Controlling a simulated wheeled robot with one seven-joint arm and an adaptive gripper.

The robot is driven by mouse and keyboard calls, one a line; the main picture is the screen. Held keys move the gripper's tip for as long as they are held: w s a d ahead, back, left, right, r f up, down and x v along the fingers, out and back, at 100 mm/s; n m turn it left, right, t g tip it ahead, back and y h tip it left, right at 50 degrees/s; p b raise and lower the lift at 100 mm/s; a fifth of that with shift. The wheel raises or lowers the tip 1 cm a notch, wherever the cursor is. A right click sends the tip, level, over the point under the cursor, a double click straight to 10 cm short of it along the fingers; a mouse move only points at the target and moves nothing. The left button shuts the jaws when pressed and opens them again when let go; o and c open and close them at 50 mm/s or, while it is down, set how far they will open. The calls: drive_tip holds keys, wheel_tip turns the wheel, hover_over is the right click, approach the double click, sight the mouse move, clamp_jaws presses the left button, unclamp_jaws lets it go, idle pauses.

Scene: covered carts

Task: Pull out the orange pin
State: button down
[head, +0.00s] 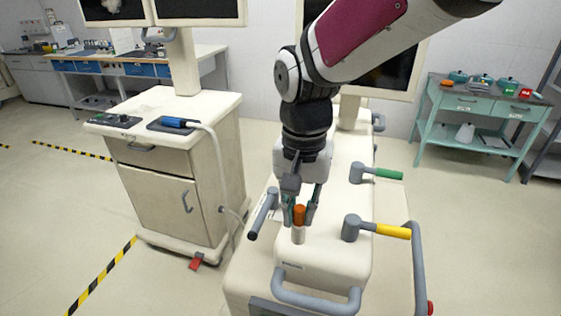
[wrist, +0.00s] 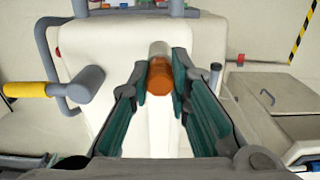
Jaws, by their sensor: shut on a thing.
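The orange pin (head: 299,215) stands upright on the white cart, with a pale lower part below its orange top. My gripper (head: 301,212) points down from above with its fingers on either side of the orange top, shut on it. In the wrist view, the orange pin (wrist: 159,77) sits between the green-padded fingertips of my gripper (wrist: 160,75). I cannot tell how deep its pale lower end sits in the cart.
The white cart (head: 325,262) also bears a green-tipped handle (head: 384,173), a yellow-tipped handle (head: 392,231), a black-tipped handle (head: 262,214) and a grey front rail (head: 316,301). A second cart (head: 165,165) stands to the left. A teal table (head: 480,110) stands at the back right.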

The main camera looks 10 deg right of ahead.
sight(300, 208)
drive_tip(key=shift+r+p, duration=1.9)
drive_tip(key=shift+r, duration=1.05)
